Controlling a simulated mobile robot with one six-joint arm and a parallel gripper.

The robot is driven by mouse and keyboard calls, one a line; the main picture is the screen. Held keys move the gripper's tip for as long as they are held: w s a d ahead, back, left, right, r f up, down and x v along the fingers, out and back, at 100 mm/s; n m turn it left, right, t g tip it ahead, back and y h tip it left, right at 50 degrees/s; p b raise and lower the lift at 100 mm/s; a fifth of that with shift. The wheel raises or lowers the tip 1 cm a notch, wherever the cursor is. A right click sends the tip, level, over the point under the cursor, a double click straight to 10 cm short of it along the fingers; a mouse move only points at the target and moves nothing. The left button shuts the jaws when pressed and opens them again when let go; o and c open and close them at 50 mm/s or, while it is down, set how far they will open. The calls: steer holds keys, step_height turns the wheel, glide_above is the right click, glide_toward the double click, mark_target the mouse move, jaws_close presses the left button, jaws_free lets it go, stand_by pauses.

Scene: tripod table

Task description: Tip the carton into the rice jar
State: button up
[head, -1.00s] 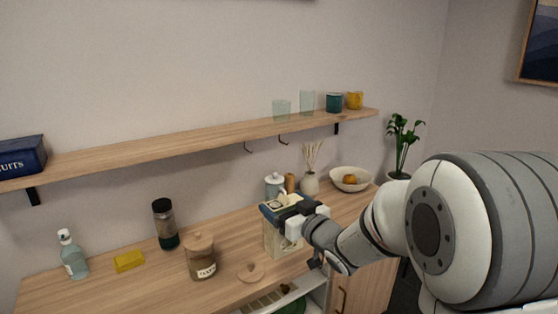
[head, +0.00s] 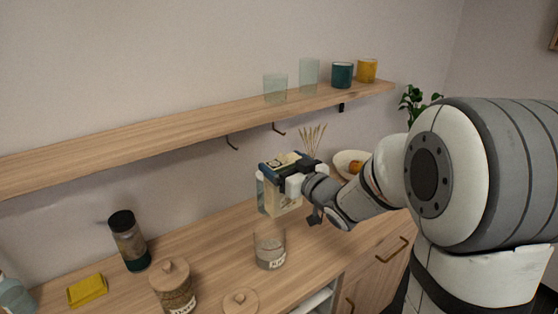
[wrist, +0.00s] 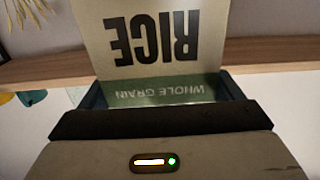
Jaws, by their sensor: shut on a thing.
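My gripper (head: 287,168) is shut on the cream rice carton (head: 286,205), near its top. The carton looks roughly upright, raised just behind the open glass jar. In the wrist view the carton (wrist: 150,35) shows "RICE" and "WHOLE GRAIN" upside down between the fingers (wrist: 165,97). The clear rice jar (head: 269,250) stands on the counter, lidless, with pale contents low down and a label that is only partly legible. A round wooden lid (head: 241,302) lies on the counter in front of it. The carton's mouth is not clearly visible.
A wooden-lidded jar (head: 174,287), a dark-topped jar (head: 128,240) and a yellow block (head: 87,290) stand to the left on the counter (head: 215,240). A shelf (head: 200,129) with cups runs above. A bowl (head: 346,160) is behind my arm.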

steer(key=shift+s+a+r, duration=0.1)
steer(key=shift+s, duration=0.05)
steer(key=shift+f, duration=0.2)
step_height(320, 180, down, 3)
steer(key=shift+s+f+n+b, duration=0.15)
steer(key=shift+n+b, duration=0.45)
steer(key=shift+b, duration=0.5)
steer(key=shift+n+b, duration=0.7)
stand_by(0.4)
steer(key=shift+r+n+b, duration=0.2)
steer(key=shift+n+b, duration=1)
steer(key=shift+b, duration=0.65)
stand_by(0.5)
steer(key=shift+f, duration=0.25)
